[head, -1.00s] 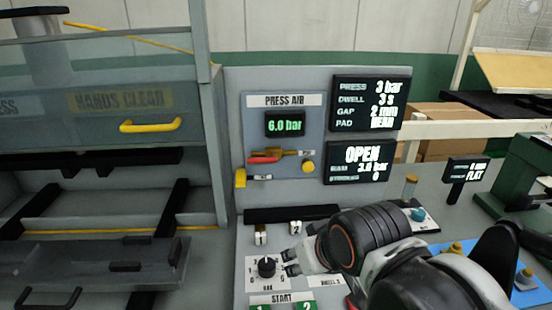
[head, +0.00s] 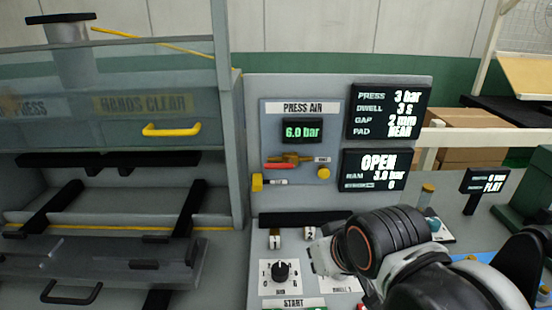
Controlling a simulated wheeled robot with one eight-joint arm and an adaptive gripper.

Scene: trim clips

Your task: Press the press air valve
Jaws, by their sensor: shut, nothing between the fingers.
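The press air panel (head: 300,107) stands upright at centre, with a green "6.0 bar" readout (head: 302,131). Below the readout is the press air valve, a brass body (head: 291,158) with a red lever (head: 279,166) lying roughly level and pointing left. A yellow knob (head: 323,173) is at its lower right and a yellow fitting (head: 257,182) at its lower left. My gripper (head: 316,258) is low in front of the panel, below the valve and apart from it, just right of the black dial. It looks shut and empty; its fingertips are partly hard to make out.
A black dial (head: 281,271) and small numbered switches (head: 275,239) sit on the console below the panel. Dark display screens (head: 374,171) are at right. The press with its clear guard and yellow handle (head: 171,129) is at left. Space before the valve is clear.

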